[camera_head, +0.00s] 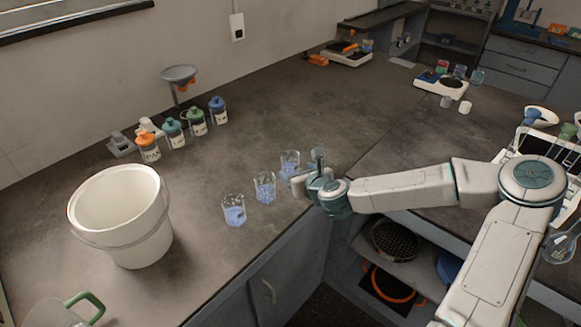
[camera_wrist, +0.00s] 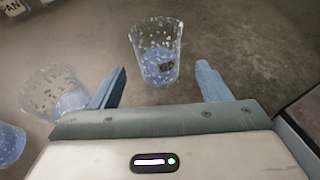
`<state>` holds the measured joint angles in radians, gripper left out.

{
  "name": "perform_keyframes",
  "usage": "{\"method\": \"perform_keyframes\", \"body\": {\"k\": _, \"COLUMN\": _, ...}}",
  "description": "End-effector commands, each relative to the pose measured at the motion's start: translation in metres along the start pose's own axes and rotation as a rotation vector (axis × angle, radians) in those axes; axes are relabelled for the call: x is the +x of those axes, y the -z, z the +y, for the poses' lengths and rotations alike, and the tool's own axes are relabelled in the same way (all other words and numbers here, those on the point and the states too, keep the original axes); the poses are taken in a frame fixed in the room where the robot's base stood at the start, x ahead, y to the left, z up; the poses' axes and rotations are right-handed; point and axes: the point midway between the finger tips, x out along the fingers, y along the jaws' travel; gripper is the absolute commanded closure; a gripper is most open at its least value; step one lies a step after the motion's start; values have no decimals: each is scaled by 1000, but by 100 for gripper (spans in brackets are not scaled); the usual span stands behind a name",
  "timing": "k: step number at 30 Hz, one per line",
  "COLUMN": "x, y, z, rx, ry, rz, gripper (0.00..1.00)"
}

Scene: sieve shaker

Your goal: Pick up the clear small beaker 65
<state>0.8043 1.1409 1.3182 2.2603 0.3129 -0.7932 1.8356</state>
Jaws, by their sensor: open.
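Several clear small beakers with blue markings stand in a row on the dark bench in the head view: one at the near end (camera_head: 234,211), one in the middle (camera_head: 265,187) and one at the far end (camera_head: 289,161). My gripper (camera_head: 301,181) is at the far end of the row, close to the bench edge. In the wrist view, my gripper (camera_wrist: 160,88) is open, with a clear beaker (camera_wrist: 157,55) upright just ahead of the gap between its fingers. Another beaker (camera_wrist: 58,92) stands to the left, partly behind the left finger. I cannot read any number on them.
A large white bucket (camera_head: 122,218) stands at the left. Several labelled bottles with coloured caps (camera_head: 172,132) stand near the wall, by a funnel on a stand (camera_head: 179,75). The bench behind the beakers is clear. The front bench edge drops to cabinets (camera_head: 268,289).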

Motion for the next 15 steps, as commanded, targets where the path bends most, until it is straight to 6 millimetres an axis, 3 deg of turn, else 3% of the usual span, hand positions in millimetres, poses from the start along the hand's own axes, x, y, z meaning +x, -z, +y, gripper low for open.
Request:
{"method": "perform_keyframes", "body": {"k": 9, "x": 42, "y": 0, "z": 2, "rx": 1, "ry": -2, "rz": 1, "gripper": 30}}
{"method": "perform_keyframes", "body": {"k": 15, "x": 51, "y": 0, "z": 1, "rx": -1, "ry": 0, "rz": 0, "gripper": 30}}
